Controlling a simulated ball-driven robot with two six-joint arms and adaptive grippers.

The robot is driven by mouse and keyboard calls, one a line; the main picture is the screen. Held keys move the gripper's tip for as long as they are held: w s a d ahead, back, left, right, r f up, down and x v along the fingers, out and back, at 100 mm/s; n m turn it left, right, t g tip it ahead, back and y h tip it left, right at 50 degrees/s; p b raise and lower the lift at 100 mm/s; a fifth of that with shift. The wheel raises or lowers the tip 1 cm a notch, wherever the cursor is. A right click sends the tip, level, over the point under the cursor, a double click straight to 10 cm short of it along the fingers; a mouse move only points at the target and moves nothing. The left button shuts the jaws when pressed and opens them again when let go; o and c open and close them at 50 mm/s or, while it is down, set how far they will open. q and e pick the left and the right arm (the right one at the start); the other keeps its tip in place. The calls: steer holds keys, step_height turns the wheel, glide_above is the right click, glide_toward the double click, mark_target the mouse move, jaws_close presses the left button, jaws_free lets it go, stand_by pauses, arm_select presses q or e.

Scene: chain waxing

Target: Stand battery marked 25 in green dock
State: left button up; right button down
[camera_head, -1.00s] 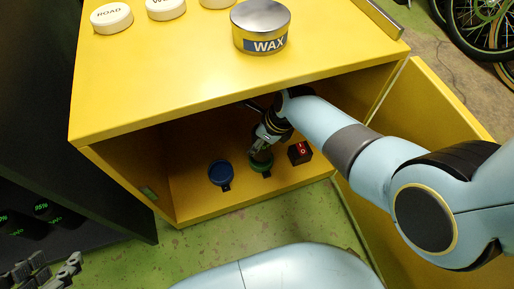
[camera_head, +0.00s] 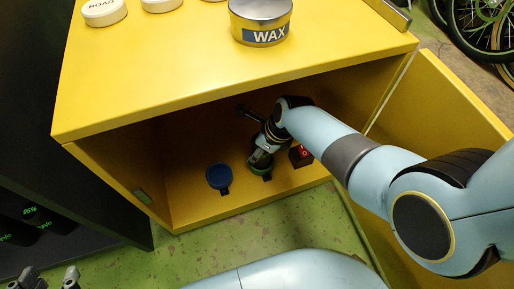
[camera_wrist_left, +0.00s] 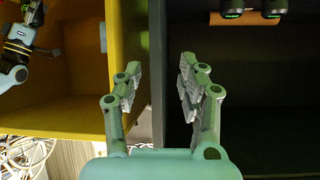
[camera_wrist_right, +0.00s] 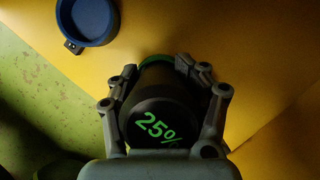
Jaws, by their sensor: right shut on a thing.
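The black battery marked 25% (camera_wrist_right: 150,118) is between the fingers of my right gripper (camera_wrist_right: 163,75), its green-lettered end toward the right wrist camera. The green dock (camera_wrist_right: 183,61) shows as an arc of rim just past the battery's far end; I cannot tell whether the battery is fully seated in it. In the head view my right arm reaches into the yellow cabinet, with its gripper (camera_head: 260,152) over the green dock (camera_head: 262,174). My left gripper (camera_wrist_left: 160,68) is open and empty; its fingertips show at the lower left of the head view (camera_head: 47,279).
A blue dock (camera_head: 219,177) stands left of the green one, and a red-switched box (camera_head: 300,155) to its right. The yellow cabinet's top (camera_head: 180,70) and open door (camera_head: 450,130) surround the right arm. A wax tin (camera_head: 261,22) stands on top. A dark rack with batteries (camera_head: 30,212) is left.

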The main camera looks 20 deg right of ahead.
steer(key=shift+f, duration=0.2)
arm_select(q)
steer(key=shift+r, duration=0.1)
arm_select(e)
steer(key=shift+c, duration=2)
jaws_free()
steer(key=shift+r, duration=0.1)
steer(key=shift+r, duration=0.25)
steer(key=shift+p+v, duration=1)
steer(key=shift+v, duration=0.1)
steer(key=p+v, duration=0.3)
steer(key=v, duration=0.1)
steer(key=shift+r, duration=0.15)
arm_select(q)
step_height(320, 180, up, 7)
steer(key=g+p, duration=0.1)
steer(key=g, duration=0.6)
steer(key=shift+s+a+y, duration=0.25)
steer(key=shift+a+y, duration=0.05)
arm_select(e)
steer(key=shift+s+d+r, duration=0.2)
steer(key=shift+r, duration=0.2)
